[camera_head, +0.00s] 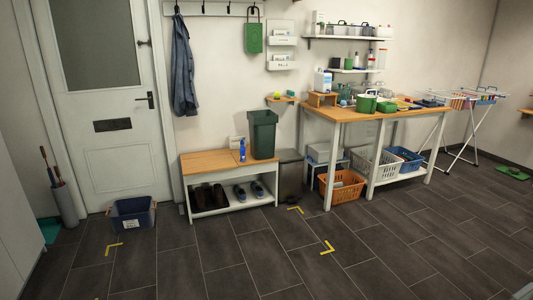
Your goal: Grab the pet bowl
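I cannot make out a pet bowl for certain. A small dark green object (513,171) sits on a green mat (510,176) on the floor at the far right; it is too small to tell whether it is a bowl. A green and white round container (366,104) and a smaller green one (388,107) stand on the wooden-topped table. Neither of my grippers is in view.
The wooden table (345,116) has baskets beneath it. A bench (205,163) holds a dark green bin (262,135). A drying rack (462,120) stands right of the table. A blue crate (134,215) sits by the door. The dark tiled floor in front is mostly clear.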

